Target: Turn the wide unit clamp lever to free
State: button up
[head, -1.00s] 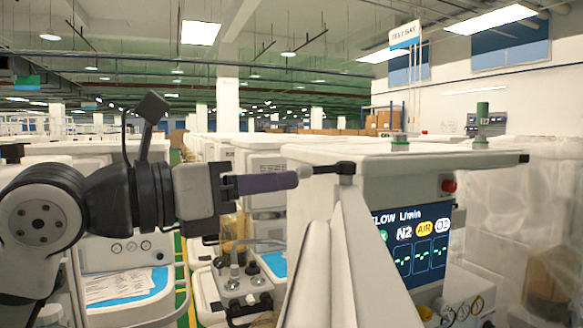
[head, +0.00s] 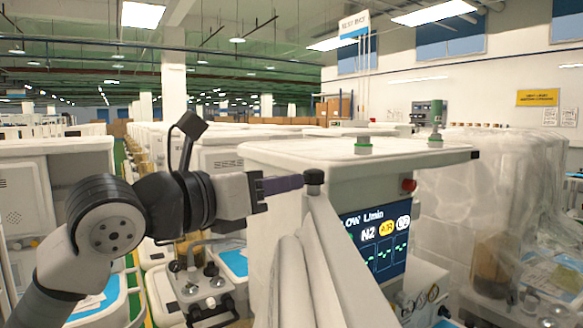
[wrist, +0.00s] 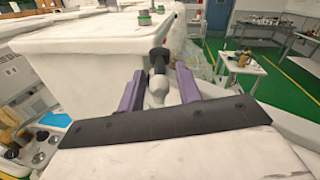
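The clamp lever shows in the wrist view as a black hub (wrist: 160,56) with a short stem and a pale rounded end (wrist: 157,88) pointing toward me. My gripper (head: 302,181) has purple fingers that reach this corner from the left. In the wrist view my gripper (wrist: 157,90) is open, one finger on each side of the lever's pale end, with visible gaps. The head view hides most of the lever behind the fingers.
Green-banded fittings (head: 363,146) stand on the unit's top. A plastic-wrapped unit (head: 480,200) is at the right. Other white carts crowd the left and back. Green floor (wrist: 285,70) is open at the right of the wrist view.

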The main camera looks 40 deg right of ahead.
jog(key=shift+w+d+p, duration=0.15)
jog(key=shift+d+p, duration=0.05)
jog(key=shift+d, duration=0.65)
jog(key=shift+w+d+p, duration=0.1)
jog(key=shift+d+p, duration=0.1)
jog(key=shift+d, duration=0.6)
grip_shut()
